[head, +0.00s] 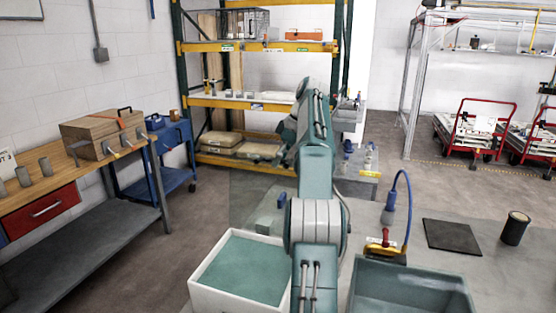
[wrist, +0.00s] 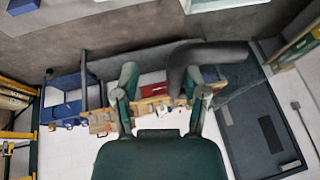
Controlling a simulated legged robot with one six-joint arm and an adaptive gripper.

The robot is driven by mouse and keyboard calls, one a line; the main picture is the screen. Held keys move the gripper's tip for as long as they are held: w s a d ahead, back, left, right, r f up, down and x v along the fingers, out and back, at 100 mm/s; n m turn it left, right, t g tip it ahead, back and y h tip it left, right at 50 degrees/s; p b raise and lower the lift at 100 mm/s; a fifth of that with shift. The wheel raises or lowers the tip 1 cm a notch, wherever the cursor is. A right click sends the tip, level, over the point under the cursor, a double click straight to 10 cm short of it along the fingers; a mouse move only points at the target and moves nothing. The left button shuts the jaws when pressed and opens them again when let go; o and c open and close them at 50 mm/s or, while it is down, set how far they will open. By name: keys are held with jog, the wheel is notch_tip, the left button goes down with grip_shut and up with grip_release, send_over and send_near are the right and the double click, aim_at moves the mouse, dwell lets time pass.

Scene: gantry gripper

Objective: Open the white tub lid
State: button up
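The white tub (head: 196,285) stands at the bottom centre-left of the head view, left of my arm. A flat teal surface fills its top inside the white rim; I cannot tell whether this is the lid or the inside. My arm rises in front of its right side. A white edge cut off at the top of the wrist view may be the same tub. My gripper (wrist: 163,92) shows in the wrist view with its two fingers spread and nothing between them. It is away from the tub. In the head view my arm mostly hides it.
A teal bin (head: 410,290) stands right of my arm, with a blue-hosed tool (head: 388,240) behind it. A black mat (head: 452,237) and a dark cylinder (head: 515,228) lie further right. A workbench with a wooden box (head: 100,135) is at left. A dark curved part (wrist: 205,55) crosses the wrist view.

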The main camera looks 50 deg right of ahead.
jog(key=shift+d+r, duration=0.1)
jog(key=shift+d, duration=0.05)
jog(key=shift+a, duration=0.4)
